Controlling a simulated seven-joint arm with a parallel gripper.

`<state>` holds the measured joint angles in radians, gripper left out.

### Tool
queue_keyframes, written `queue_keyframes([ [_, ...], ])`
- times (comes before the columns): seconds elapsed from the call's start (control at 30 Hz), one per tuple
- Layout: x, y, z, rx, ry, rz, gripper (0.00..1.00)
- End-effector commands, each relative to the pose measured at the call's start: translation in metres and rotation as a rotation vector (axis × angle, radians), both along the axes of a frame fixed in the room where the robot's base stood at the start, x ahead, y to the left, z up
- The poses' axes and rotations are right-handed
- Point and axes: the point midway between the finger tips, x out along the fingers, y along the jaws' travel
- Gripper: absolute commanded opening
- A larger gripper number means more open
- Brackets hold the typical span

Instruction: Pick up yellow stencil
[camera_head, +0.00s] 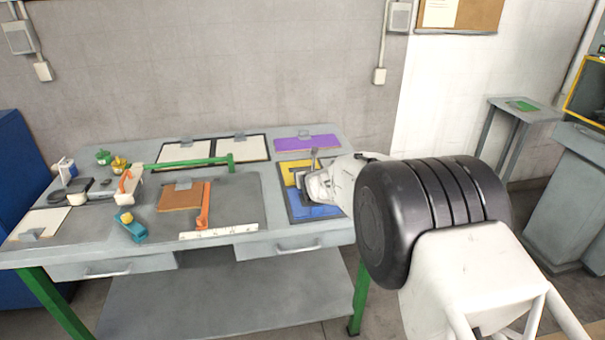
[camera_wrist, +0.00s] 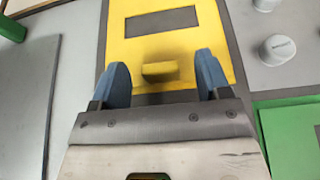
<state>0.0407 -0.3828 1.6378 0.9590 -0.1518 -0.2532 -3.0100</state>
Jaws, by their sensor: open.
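The yellow stencil (camera_wrist: 118,46) is a flat yellow sheet with a dark rectangular opening and a small raised yellow handle block (camera_wrist: 160,71). In the head view the yellow stencil (camera_head: 288,178) lies in a dark tray at the right of the table, partly hidden by my arm. My gripper (camera_wrist: 162,75) is open above it. Its two blue fingers stand on either side of the handle block, with gaps on both sides. In the head view my gripper (camera_head: 308,184) is over the tray. I cannot tell the exact height of the fingertips.
A blue stencil (camera_head: 312,209) lies in front of the yellow one. A purple board (camera_head: 306,143) lies behind. A green bar (camera_head: 190,163) crosses the table's middle.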

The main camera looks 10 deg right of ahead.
Motion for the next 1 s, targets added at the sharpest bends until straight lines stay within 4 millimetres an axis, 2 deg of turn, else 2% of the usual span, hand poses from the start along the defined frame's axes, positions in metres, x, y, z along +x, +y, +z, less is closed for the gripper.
queue_keyframes([
  [0.3, 0.011, 0.0001, -0.0058, 0.0, 0.001, 0.0, 0.7],
  [0.87, 0.0114, 0.0001, -0.0054, 0.0, 0.001, 0.0, 0.7],
  [1.0, 0.0114, 0.0001, -0.0054, 0.0, 0.001, 0.0, 0.52],
])
